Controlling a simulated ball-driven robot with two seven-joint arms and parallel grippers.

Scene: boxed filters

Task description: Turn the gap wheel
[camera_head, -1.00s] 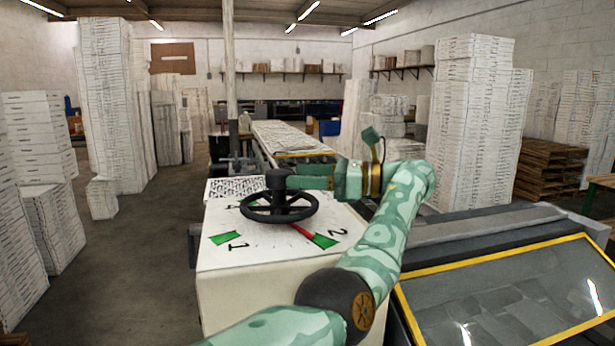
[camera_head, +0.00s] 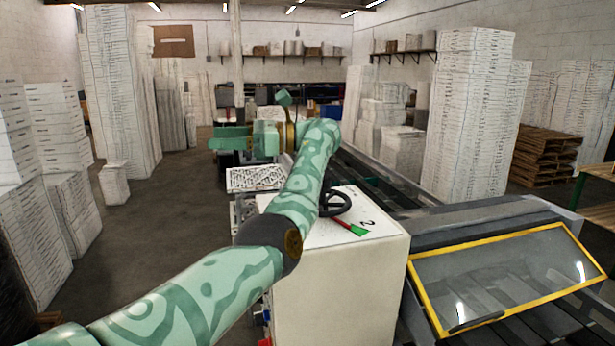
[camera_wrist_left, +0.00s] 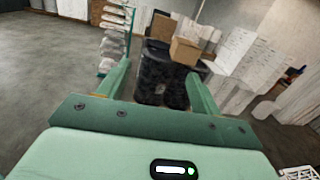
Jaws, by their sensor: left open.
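The gap wheel (camera_head: 345,206) is a black handwheel on top of a white cabinet (camera_head: 335,285). My left arm hides most of it, including the hub. A red pointer (camera_head: 341,223) reaches to the green mark (camera_head: 357,230) by the number 2. The mark by 1 is hidden. My left gripper (camera_head: 217,141) is open and empty, apart from the wheel, up and to the left of it in the head view. The left wrist view shows its two fingers (camera_wrist_left: 157,72) spread with nothing between them; the wheel is not in that view. My right gripper is not in view.
A machine with a yellow-framed clear cover (camera_head: 505,275) stands right of the cabinet. Tall stacks of white boxes (camera_head: 470,110) stand on both sides. The floor (camera_head: 165,220) at left is open.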

